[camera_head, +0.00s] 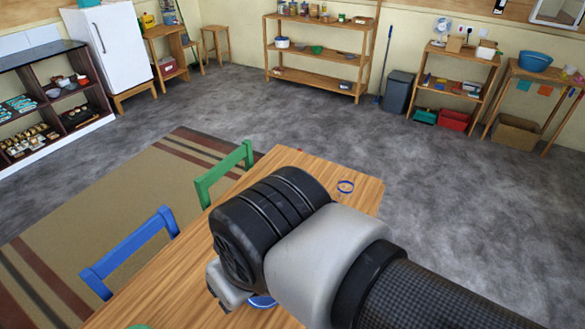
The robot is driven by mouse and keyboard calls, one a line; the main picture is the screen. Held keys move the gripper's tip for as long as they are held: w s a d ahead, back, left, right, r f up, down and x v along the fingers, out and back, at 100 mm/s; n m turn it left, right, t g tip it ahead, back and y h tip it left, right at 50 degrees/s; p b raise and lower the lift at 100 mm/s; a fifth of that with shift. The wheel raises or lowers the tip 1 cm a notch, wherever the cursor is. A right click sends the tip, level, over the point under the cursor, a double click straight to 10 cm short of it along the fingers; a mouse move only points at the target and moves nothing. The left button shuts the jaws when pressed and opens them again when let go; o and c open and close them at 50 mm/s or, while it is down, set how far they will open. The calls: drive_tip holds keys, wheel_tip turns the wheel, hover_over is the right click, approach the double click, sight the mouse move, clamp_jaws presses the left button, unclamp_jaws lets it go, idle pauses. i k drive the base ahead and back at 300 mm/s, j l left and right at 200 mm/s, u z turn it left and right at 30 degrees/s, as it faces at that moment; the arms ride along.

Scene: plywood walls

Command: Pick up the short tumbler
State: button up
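No short tumbler can be clearly made out. A small blue ring-shaped thing (345,187) is on the wooden table (310,165) near its far right edge; I cannot tell if it is a rim of a clear vessel. Another blue curved thing (263,301) shows partly under my arm on the table, mostly hidden. My arm's black and grey links cover the middle of the table. My gripper's fingers do not show.
A green chair (225,172) and a blue chair (130,252) stand at the table's left side. A bit of green (139,327) shows at the bottom edge. Shelves (315,55) and a white fridge (108,50) line the walls. Grey floor right of the table is clear.

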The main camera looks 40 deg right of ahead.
sight(346, 184)
drive_tip(key=z, duration=1.8)
drive_tip(key=i+l, duration=1.25)
drive_tip(key=i, duration=0.25)
